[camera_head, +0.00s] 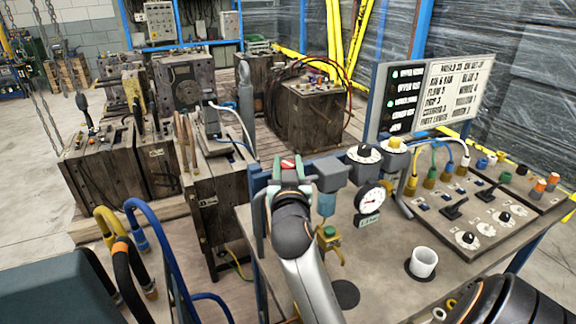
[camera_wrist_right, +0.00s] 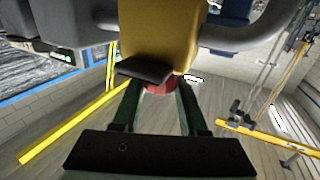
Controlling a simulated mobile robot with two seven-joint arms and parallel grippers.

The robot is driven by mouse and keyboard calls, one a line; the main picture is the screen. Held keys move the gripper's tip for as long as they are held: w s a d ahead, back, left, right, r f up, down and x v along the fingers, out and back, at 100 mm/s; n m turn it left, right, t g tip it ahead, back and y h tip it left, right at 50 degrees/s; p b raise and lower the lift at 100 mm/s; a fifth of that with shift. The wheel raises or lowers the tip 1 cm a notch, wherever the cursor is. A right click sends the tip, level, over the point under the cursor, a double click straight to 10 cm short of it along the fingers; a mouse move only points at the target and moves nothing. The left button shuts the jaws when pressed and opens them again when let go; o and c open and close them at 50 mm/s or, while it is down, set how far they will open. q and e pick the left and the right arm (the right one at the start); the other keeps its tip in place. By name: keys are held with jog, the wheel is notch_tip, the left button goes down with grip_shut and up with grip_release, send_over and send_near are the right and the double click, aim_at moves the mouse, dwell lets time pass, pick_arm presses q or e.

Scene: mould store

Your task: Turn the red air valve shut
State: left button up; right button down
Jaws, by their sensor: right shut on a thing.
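The red air valve (camera_head: 288,163) sits near the left back corner of the bench, beside a grey block and above a blue-bowled unit. Only a small part of its red handle with a white mark shows. My right gripper (camera_head: 289,172) is shut on it, one green finger on each side. In the right wrist view the red valve (camera_wrist_right: 158,88) shows between the two fingers (camera_wrist_right: 159,95), under a yellow body (camera_wrist_right: 165,35) with a dark tab in front. How far the valve is turned is hard to tell. My left gripper is not in view.
A pressure gauge (camera_head: 371,200) and a grey block (camera_head: 328,173) stand just right of the gripper. A white cup (camera_head: 423,262) is on the bench (camera_head: 385,275). A sign board (camera_head: 425,100) and hose fittings stand behind. Heavy mould blocks (camera_head: 105,172) fill the left.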

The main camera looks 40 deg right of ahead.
jog(key=shift+c, duration=2.2)
grip_release()
